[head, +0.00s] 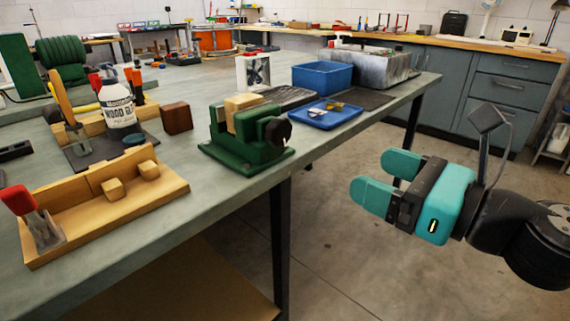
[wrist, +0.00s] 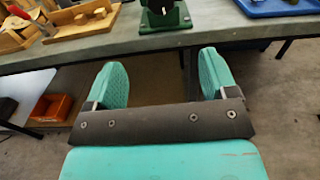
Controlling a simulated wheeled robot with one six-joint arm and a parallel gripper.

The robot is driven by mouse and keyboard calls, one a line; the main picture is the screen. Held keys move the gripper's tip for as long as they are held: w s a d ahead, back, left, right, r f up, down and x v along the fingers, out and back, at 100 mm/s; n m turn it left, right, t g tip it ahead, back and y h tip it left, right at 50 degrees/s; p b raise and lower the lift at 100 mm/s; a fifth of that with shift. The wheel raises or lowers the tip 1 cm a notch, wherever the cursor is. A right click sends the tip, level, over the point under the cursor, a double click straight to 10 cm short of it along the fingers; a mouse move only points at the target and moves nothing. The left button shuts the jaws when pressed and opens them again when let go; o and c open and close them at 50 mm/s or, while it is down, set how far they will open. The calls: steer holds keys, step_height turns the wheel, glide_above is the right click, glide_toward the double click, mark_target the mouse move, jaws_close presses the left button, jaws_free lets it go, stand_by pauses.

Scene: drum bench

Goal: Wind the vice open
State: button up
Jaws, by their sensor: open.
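The green vice (head: 245,138) stands at the front edge of the bench in the head view, with a light wooden block (head: 243,103) at its jaws. Its dark knob (head: 277,132) faces the bench's front edge. In the wrist view only part of the vice (wrist: 165,18) shows, at the top middle. My gripper (head: 372,178) is teal, open and empty. It hangs in free air off the bench's front side, to the right of the vice and apart from it. Its two fingers (wrist: 163,80) are spread in the wrist view.
A blue tray (head: 322,117) with small parts and a blue bin (head: 322,76) stand right of the vice. A wooden tray (head: 105,205) lies at the left, with a glue bottle (head: 119,108) behind it. The floor (head: 340,235) around my gripper is clear.

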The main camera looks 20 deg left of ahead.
mark_target(283, 136)
steer(key=p+x, duration=1.5)
steer(key=x, duration=0.1)
steer(key=shift+w+a+r, duration=0.1)
steer(key=shift+a+r, duration=0.05)
steer(key=shift+w+a+p, duration=0.2)
steer(key=shift+a+p, duration=0.1)
steer(key=shift+a, duration=0.15)
steer(key=c, duration=0.9)
